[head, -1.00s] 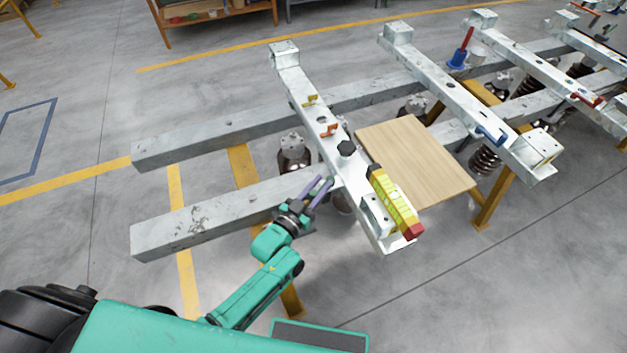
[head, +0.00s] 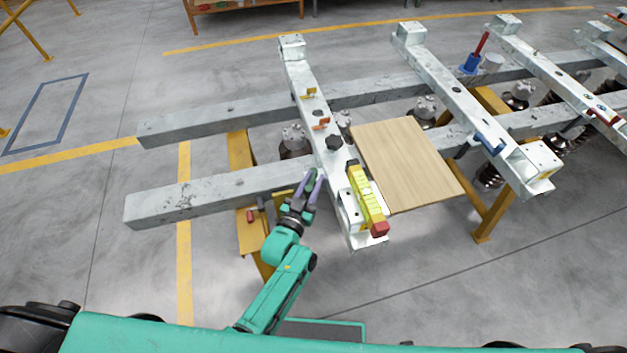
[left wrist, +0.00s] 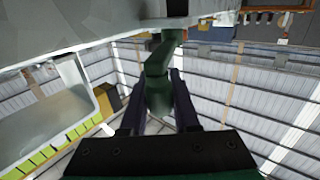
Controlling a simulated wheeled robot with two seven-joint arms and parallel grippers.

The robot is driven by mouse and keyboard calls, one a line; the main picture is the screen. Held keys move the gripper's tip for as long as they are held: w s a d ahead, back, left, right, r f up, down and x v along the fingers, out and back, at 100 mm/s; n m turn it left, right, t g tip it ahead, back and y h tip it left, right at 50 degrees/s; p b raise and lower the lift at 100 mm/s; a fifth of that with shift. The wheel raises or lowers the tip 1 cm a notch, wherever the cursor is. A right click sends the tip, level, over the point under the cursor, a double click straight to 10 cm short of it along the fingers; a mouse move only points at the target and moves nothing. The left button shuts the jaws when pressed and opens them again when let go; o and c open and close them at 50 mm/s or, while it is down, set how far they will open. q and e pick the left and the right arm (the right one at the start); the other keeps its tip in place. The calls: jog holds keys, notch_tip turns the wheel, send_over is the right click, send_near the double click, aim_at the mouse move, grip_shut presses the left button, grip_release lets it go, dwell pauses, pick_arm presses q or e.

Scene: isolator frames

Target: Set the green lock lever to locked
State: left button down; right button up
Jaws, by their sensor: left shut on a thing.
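The green lock lever (left wrist: 158,85) stands between the two dark fingers in the left wrist view, under the pale metal beam. My left gripper (head: 313,182) is shut on it beside the near part of the white crossbeam (head: 333,165) in the head view. There the purple fingers cover most of the lever, and only a little dark green (head: 315,193) shows between them. The lever's pivot and any lock marking are hidden or too small to read. My right gripper is not in view.
A yellow bar with a red end (head: 366,196) lies on the crossbeam's near end, close right of the gripper. A black knob (head: 334,142) and an orange lever (head: 321,124) sit farther along. A wooden board (head: 405,165) lies to the right. A yellow stand (head: 247,180) is below left.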

pick_arm(q)
jog(key=shift+w+r, duration=0.1)
jog(key=shift+r, duration=0.1)
jog(key=shift+r, duration=0.1)
dwell(0.9)
jog(key=c, duration=0.7)
grip_release()
jog(key=shift+w+f, duration=0.1)
jog(key=shift+f, duration=0.1)
jog(key=shift+s+a+f, duration=0.1)
jog(key=shift+s+a, duration=0.05)
jog(key=shift+s, duration=0.35)
jog(key=v, duration=1.3)
jog(key=shift+s+a+b, duration=0.1)
jog(key=shift+s+b, duration=0.15)
jog(key=shift+b, duration=0.15)
